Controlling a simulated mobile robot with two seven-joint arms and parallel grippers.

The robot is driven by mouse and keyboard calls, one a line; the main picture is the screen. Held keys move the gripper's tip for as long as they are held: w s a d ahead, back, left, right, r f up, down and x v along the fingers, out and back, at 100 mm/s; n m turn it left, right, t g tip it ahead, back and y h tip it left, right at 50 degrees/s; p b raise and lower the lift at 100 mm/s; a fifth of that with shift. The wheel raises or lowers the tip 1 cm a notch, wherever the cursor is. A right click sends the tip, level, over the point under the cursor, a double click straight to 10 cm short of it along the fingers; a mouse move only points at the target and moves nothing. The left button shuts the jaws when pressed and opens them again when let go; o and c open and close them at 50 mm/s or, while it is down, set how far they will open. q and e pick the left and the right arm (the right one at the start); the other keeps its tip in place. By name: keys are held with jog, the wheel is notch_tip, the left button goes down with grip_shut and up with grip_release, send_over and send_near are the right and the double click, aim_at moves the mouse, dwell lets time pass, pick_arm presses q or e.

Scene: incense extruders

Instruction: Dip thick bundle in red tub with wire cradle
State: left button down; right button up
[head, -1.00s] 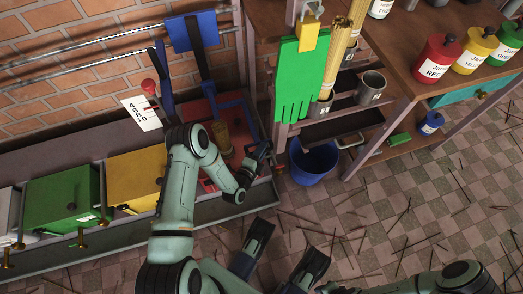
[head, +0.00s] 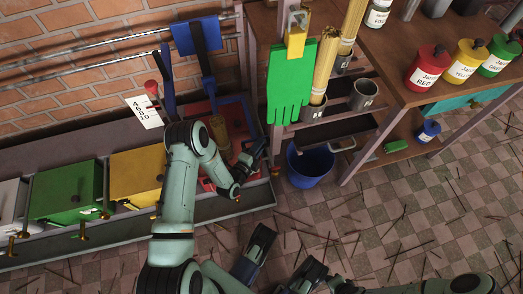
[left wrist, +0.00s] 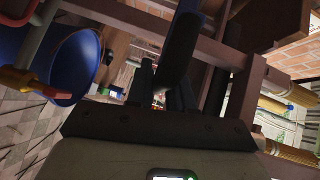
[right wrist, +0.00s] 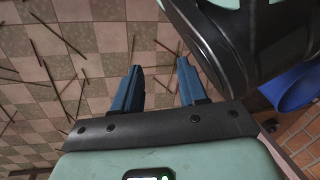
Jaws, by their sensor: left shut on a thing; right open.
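The red tub (head: 238,116) sits at the right end of the trough by the wall. A short tan bundle (head: 220,132) stands in it, its lower part hidden by my arm. Blue bars of the wire cradle (head: 252,101) show along the tub. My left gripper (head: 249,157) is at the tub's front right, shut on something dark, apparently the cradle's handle. A dark bar shows between its fingers in the left wrist view (left wrist: 180,50). My right gripper (head: 283,256) is open and empty over the floor; its parted fingers show in the right wrist view (right wrist: 158,85).
Yellow (head: 137,174) and green (head: 65,190) lidded tubs stand left in the trough. A blue bucket (head: 310,165) is on the floor to the right. A green glove (head: 290,85) and tall bundles (head: 322,67) are by the shelf. Sticks litter the floor.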

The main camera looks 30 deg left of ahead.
pick_arm(q)
notch_tip(320, 180, up, 6)
jog(key=p, duration=0.3)
jog(key=shift+d+f, duration=0.1)
jog(key=shift+f, duration=0.05)
notch_tip(320, 180, up, 5)
jog(key=p, duration=0.3)
pick_arm(e)
jog(key=a+r+y, duration=0.1)
jog(key=a+r, duration=0.2)
jog(key=r, duration=0.6)
jog(key=shift+s+a+r+n, duration=0.15)
jog(key=shift+s+r+n, duration=0.05)
jog(key=shift+s+n, duration=0.2)
pick_arm(q)
jog(key=c, duration=1.1)
grip_release()
jog(key=s+r+p, duration=0.1)
jog(key=s+p, duration=0.1)
jog(key=s, duration=1.1)
jog(key=shift+d+r, duration=0.4)
pick_arm(e)
jog(key=shift+s+a+r+g, duration=0.2)
jog(key=shift+s+a+r, duration=0.1)
jog(key=shift+s+r, duration=0.3)
jog(key=shift+s+a+r+g, duration=0.25)
jog(key=shift+s+r, duration=0.2)
jog(key=shift+s, duration=0.2)
pick_arm(q)
jog(key=shift+f, duration=0.1)
